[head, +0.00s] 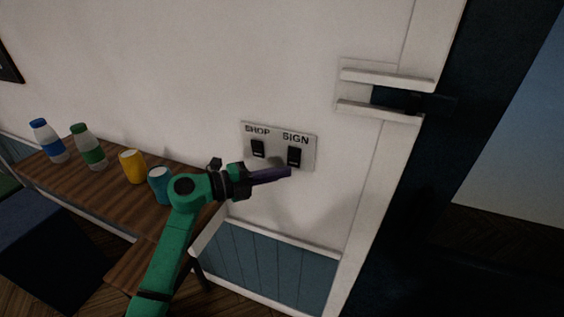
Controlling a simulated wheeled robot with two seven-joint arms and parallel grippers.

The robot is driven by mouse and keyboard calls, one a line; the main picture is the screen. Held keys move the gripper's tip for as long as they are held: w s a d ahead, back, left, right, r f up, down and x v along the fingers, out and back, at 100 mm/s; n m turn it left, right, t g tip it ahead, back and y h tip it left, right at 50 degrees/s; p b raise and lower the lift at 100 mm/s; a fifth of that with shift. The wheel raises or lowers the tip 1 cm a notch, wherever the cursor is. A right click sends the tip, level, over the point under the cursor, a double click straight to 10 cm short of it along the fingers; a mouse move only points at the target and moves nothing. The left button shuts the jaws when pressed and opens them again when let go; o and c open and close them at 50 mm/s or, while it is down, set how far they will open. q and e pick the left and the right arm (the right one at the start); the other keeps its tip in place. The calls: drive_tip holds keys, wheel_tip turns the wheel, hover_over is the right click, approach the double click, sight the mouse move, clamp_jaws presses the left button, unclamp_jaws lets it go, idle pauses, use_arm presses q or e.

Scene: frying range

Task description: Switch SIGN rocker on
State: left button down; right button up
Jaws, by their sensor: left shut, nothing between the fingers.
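A light switch plate (277,145) is fixed on the white wall, with the words SHOP and SIGN above two black rockers. The SIGN rocker (294,156) is on the right and the SHOP rocker (258,148) on the left. My left gripper (288,173) is shut and empty, with its purple fingertips just below the SIGN rocker in the picture. I cannot tell whether the tips touch the plate. The on or off position of each rocker is too small to tell. My right gripper is not in view.
A wooden shelf (112,198) at the left holds two bottles, a yellow cup (132,166) and a blue cup (159,184) close to my left arm. A door frame (392,160) with a latch stands right of the plate. The wall around the plate is clear.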

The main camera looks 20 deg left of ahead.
use_arm(q)
drive_tip(key=shift+w+f, duration=0.2)
drive_tip(key=shift+w, duration=0.85)
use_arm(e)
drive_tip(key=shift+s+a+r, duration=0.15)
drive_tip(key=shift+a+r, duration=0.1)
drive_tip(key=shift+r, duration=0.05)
use_arm(q)
drive_tip(key=shift+s, duration=0.1)
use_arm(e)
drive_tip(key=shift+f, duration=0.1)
